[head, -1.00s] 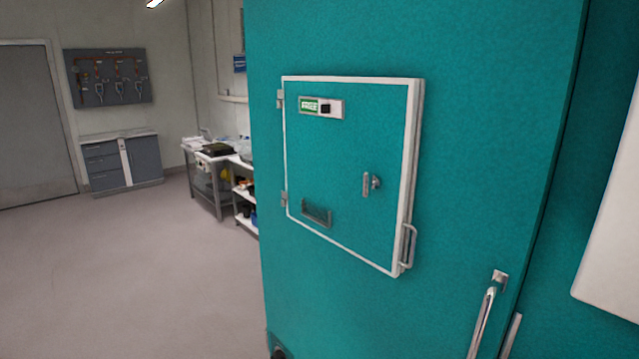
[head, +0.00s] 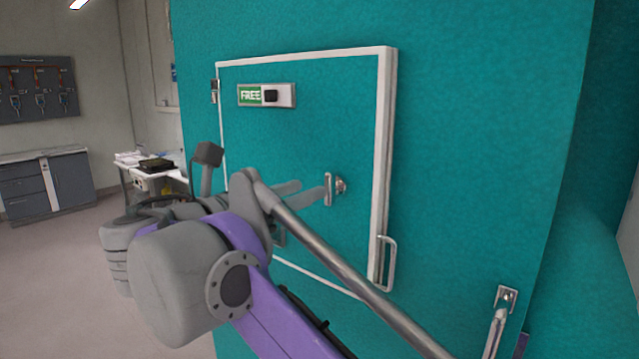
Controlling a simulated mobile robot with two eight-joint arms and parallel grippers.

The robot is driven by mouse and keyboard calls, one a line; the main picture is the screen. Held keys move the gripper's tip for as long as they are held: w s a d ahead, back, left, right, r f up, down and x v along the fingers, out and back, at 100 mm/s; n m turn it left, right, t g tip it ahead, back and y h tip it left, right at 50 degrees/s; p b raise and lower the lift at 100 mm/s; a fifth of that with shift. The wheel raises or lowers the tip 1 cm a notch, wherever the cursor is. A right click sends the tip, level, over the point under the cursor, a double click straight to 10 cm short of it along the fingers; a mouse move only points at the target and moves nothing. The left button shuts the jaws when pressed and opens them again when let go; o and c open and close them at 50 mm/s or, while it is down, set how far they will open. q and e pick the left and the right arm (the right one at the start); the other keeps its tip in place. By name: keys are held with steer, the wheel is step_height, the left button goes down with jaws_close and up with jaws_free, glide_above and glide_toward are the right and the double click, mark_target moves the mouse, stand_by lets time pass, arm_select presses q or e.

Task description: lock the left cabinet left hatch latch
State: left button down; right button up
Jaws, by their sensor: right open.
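The teal left cabinet (head: 470,130) fills the middle of the head view. Its hatch (head: 320,130), a teal panel with a white frame, looks shut. The latch (head: 328,189) is a small metal bar standing upright beside a round knob, in the right half of the hatch. My right gripper (head: 308,191) is open in front of the hatch, just left of the latch, with its fingers pointing right towards it. Its fingertips are very near the bar; I cannot tell whether they touch it. My right arm covers the hatch's lower left part. My left gripper is not in view.
A green "FREE" sign (head: 266,95) is on the hatch's upper left. A metal pull handle (head: 388,263) is at the hatch's lower right, and a cabinet handle (head: 498,328) stands lower right. A worktable (head: 127,163) and grey drawers (head: 28,192) stand behind at left.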

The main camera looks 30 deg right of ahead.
mark_target(327, 182)
steer(key=x, duration=0.6)
steer(key=shift+w+d, duration=0.2)
jaws_close()
